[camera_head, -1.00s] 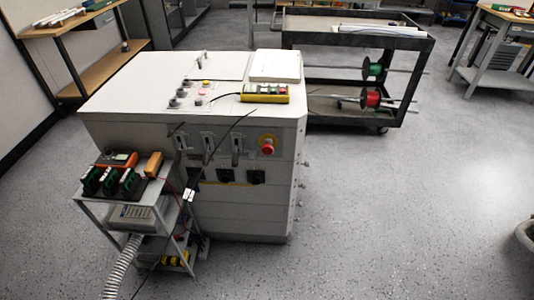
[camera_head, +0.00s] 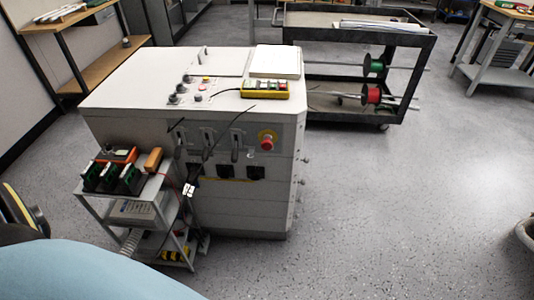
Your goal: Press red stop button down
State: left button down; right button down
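The red stop button (camera_head: 267,144) sticks out from a round yellow plate on the upper right of the front face of the white cabinet (camera_head: 245,210). Nothing touches the button, and the floor in front of it is clear. Whether it is pressed in is too small to tell. Neither of my grippers shows in the head view. A large pale blue shape, probably part of my own arm, fills the lower left corner, with a dark and yellow part beside it.
A small grey cart (camera_head: 150,190) with green-black modules stands against the cabinet's left front. A yellow pendant with buttons (camera_head: 264,89) lies on the cabinet top. A dark cart with wire spools (camera_head: 372,95) stands behind. The floor at right is open.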

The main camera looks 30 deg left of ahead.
aim_at(266, 145)
jog(key=i, duration=0.8)
jog(key=u, duration=1)
